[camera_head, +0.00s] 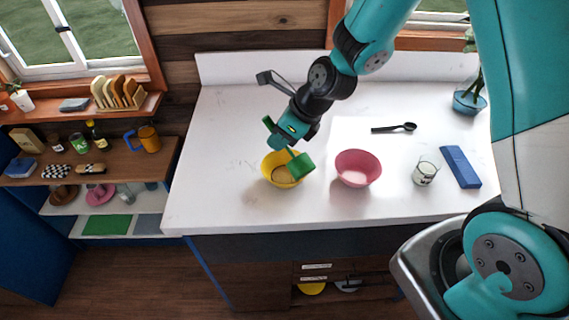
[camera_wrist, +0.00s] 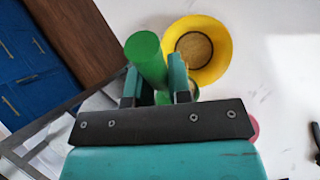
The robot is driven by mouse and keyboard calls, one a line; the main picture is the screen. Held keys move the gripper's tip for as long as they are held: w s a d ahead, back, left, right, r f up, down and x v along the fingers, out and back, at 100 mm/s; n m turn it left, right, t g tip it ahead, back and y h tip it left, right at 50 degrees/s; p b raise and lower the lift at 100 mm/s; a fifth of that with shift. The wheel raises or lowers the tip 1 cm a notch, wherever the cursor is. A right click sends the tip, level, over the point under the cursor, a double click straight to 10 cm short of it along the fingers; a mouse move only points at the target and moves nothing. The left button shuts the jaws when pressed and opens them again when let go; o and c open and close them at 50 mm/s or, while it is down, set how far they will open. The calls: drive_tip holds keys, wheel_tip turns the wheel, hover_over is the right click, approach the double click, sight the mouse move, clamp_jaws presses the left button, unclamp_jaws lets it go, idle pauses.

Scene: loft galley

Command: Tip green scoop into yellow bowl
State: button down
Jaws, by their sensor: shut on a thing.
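The green scoop (camera_head: 300,164) is held in my gripper (camera_head: 280,140), with its head over the right side of the yellow bowl (camera_head: 269,172). My gripper is above the bowl and shut on the scoop. In the wrist view the scoop (camera_wrist: 146,58) shows as a green round shape at the jaws (camera_wrist: 154,92), beside the yellow bowl (camera_wrist: 222,62). The bowl stands upright on the white counter, with a tan-brown area in its bottom. I cannot tell what is inside the scoop.
A pink bowl (camera_head: 358,168) stands right of the yellow bowl. Farther right are a black spoon (camera_head: 394,128), a small glass jar (camera_head: 424,173), a blue block (camera_head: 460,167) and a plant vase (camera_head: 469,101). The counter's left side is clear.

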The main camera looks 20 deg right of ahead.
drive_tip(key=shift+w+a+g+p, duration=0.15)
drive_tip(key=shift+w+g+p, duration=0.4)
drive_tip(key=shift+p, duration=0.25)
drive_tip(key=shift+f, duration=0.1)
drive_tip(key=shift+w+a+f+g+h+p, duration=0.2)
drive_tip(key=shift+w+f+g+h+p, duration=0.1)
drive_tip(key=shift+w+f+g+p, duration=0.25)
